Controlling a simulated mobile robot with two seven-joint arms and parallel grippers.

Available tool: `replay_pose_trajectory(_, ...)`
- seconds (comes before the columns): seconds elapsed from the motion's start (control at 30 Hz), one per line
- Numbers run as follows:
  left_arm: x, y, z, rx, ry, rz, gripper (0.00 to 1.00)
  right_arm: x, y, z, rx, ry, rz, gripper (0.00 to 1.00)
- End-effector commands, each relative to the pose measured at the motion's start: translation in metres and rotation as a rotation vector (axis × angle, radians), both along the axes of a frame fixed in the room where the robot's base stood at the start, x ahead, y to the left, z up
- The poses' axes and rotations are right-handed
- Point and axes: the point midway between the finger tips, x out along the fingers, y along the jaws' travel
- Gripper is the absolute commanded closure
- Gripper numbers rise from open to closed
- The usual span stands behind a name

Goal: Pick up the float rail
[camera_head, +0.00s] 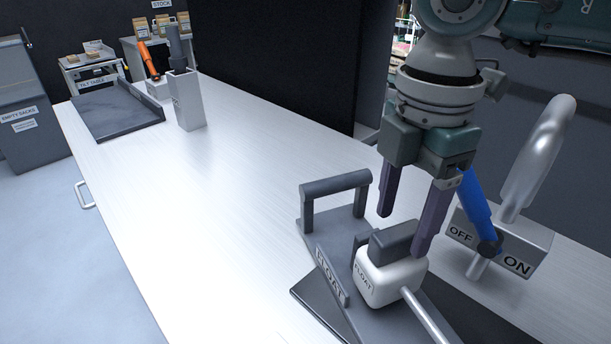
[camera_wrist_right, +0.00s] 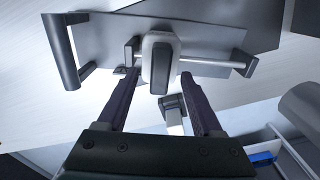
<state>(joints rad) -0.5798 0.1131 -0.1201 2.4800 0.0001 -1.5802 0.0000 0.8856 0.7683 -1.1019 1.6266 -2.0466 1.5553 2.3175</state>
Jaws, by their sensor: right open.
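A grey plate (camera_head: 325,230) labelled FLOAT lies at the table's near right, with a raised dark bar handle (camera_head: 335,184) at one end. A silver rod (camera_head: 428,316) runs above it, through a white block (camera_head: 385,280) labelled FLOAT with a dark grip (camera_head: 393,239) on top. The plate (camera_wrist_right: 105,35), rod (camera_wrist_right: 210,63) and white block (camera_wrist_right: 148,45) also show in the right wrist view. My right gripper (camera_head: 402,234) is open. Its fingers point down over the block, and their tips flank the dark grip (camera_wrist_right: 159,68) in the wrist view. My left gripper is not in view.
Right of the gripper stands an OFF/ON box (camera_head: 527,242) with a blue lever (camera_head: 474,198) and a thick curved silver pipe (camera_head: 540,150). A square grey container (camera_head: 187,100) and a dark tray (camera_head: 112,112) stand at the far left. The table's middle is clear.

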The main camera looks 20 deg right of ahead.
Motion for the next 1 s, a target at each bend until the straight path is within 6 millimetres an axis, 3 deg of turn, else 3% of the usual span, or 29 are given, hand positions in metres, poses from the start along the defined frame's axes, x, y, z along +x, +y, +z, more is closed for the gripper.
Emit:
replay_pose_trajectory(0.2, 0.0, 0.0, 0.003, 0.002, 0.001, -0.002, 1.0, 0.0, -0.001, -0.027, 0.002, 0.001, 0.001, 0.32)
replay_pose_trajectory(0.47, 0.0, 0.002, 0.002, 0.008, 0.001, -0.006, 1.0, 0.0, -0.001, -0.029, 0.002, 0.0, 0.002, 0.34)
replay_pose_trajectory(1.0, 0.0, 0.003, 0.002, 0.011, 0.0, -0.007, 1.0, 0.0, -0.001, -0.029, 0.002, -0.001, 0.001, 0.94)
